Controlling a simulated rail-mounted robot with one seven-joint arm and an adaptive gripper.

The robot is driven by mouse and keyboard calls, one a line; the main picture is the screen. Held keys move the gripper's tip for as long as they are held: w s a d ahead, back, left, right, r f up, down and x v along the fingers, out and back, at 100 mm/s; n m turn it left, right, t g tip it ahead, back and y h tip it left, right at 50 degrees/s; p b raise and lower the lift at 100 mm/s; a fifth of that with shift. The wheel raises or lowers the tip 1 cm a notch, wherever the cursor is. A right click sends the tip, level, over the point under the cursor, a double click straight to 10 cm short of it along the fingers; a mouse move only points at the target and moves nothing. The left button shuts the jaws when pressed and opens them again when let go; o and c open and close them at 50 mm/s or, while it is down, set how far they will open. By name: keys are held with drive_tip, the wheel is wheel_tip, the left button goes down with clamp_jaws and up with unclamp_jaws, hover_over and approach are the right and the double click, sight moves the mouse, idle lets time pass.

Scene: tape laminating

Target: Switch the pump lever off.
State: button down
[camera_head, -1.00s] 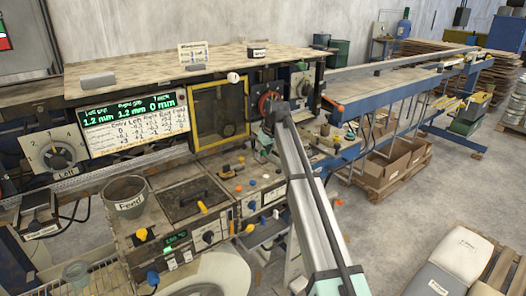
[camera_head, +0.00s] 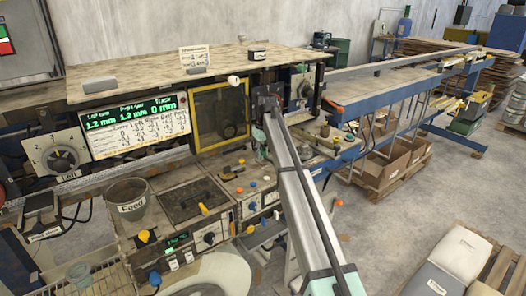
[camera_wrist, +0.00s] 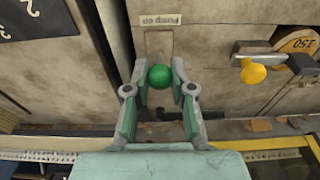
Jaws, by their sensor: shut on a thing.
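The pump lever's round green knob (camera_wrist: 160,77) is in the middle of the wrist view, below a label reading "Pump on" (camera_wrist: 160,19) that appears upside down. My gripper (camera_wrist: 159,70) has its green-grey fingers on both sides of the knob and is shut on it. The lever's stem is mostly hidden beneath the knob. In the head view my arm reaches to the machine's front panel, and the gripper and lever cannot be made out there.
A yellow knob (camera_wrist: 253,72) on a metal lever sits right of the gripper in the wrist view. In the head view, a Feed bucket (camera_head: 127,199), a display (camera_head: 135,120) and a yellow-framed window (camera_head: 220,112) are left of my arm. Cartons (camera_head: 398,160) stand behind right.

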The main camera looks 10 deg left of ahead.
drive_tip(key=shift+w+a+g+h, duration=0.3)
drive_tip(key=shift+w+g+h, duration=0.1)
drive_tip(key=shift+g+h, duration=0.15)
drive_tip(key=shift+s+f, duration=0.1)
drive_tip(key=c, duration=1)
unclamp_jaws()
drive_tip(key=shift+r, duration=3.8)
